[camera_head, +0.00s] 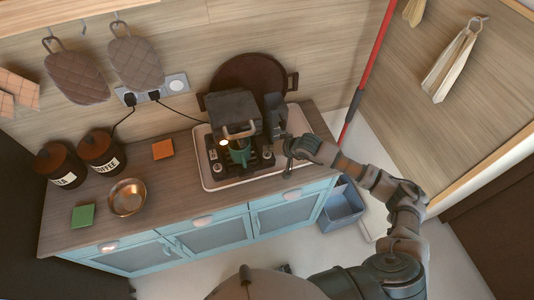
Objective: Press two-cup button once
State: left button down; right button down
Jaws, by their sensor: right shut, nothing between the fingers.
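A dark coffee machine (235,115) stands on a light tray on the wooden counter. A green cup (239,152) sits at its front, below a light-coloured handle. A small warm light glows on the machine's left front. The two-cup button is too small to make out from here. My right gripper (288,166) is shut and empty, just right of the machine's front, over the right part of the tray. I cannot tell whether it touches the machine. My left gripper is not in view.
The tray (215,181) has a raised rim. A dark round pan (252,78) leans behind the machine. A copper bowl (127,197), two canisters (101,152), and green (83,215) and orange (162,149) squares lie left. A blue-grey bin (342,207) stands on the floor right of the cabinet.

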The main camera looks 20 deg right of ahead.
aim_at(269, 155)
jog(key=shift+d, duration=0.15)
jog(key=shift+r, duration=0.1)
jog(key=shift+a+r, duration=0.2)
jog(key=shift+r, duration=0.4)
jog(key=shift+r+p, duration=0.9)
jog(key=shift+r, duration=1)
jog(key=shift+d, duration=0.1)
jog(key=shift+f, duration=0.1)
